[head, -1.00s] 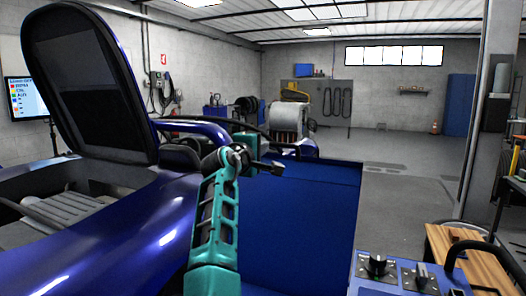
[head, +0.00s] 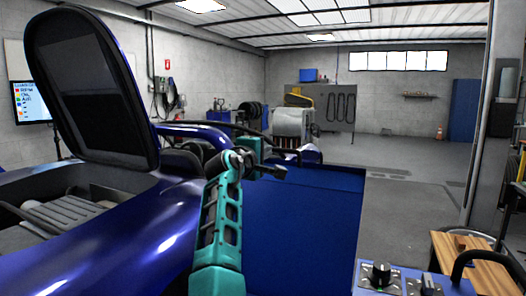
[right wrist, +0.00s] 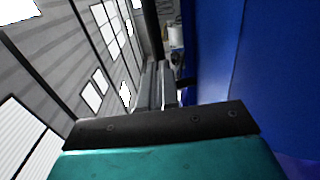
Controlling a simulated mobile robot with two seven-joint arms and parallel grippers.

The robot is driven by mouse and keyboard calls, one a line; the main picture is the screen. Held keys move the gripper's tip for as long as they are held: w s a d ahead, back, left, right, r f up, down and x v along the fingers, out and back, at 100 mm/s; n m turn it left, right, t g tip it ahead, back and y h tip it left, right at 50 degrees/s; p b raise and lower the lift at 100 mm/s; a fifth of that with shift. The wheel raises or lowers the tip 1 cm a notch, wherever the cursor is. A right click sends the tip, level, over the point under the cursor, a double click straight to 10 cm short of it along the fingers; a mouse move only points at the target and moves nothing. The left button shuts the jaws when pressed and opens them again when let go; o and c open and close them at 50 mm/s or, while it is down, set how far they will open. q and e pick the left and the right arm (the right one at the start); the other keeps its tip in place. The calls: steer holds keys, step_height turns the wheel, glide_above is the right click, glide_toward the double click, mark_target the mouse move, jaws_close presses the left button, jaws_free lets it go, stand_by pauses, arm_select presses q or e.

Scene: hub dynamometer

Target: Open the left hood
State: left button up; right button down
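A blue car body (head: 130,235) fills the left of the head view. A raised hood (head: 95,90) with a dark inner face and blue rim stands steeply above an open bay (head: 70,210); I cannot tell if it is the left hood. My right gripper (head: 272,170) is at mid-picture, right of the raised hood and apart from it, near a blue panel. In the right wrist view its grey fingers (right wrist: 156,88) lie close together beside a blue surface, with nothing clearly held. Their gap is too unclear to judge. My left gripper is not in view.
A control box with knobs (head: 385,278) and a wooden-topped stand (head: 475,255) are at the lower right. A large blue panel (head: 300,230) lies right of my arm. A grey pillar (head: 480,120) stands at right. Open grey floor (head: 400,190) stretches behind.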

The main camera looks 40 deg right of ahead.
mark_target(273, 162)
steer(key=shift+y, duration=0.3)
steer(key=p+x, duration=0.4)
steer(key=x, duration=0.2)
steer(key=shift+f, duration=0.15)
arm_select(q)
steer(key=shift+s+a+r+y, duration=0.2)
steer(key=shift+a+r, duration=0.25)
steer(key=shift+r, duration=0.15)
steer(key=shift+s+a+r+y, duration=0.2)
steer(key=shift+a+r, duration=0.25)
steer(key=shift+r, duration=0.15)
arm_select(e)
steer(key=shift+w+d+f, duration=0.1)
steer(key=shift+d+f, duration=0.3)
steer(key=shift+f, duration=0.05)
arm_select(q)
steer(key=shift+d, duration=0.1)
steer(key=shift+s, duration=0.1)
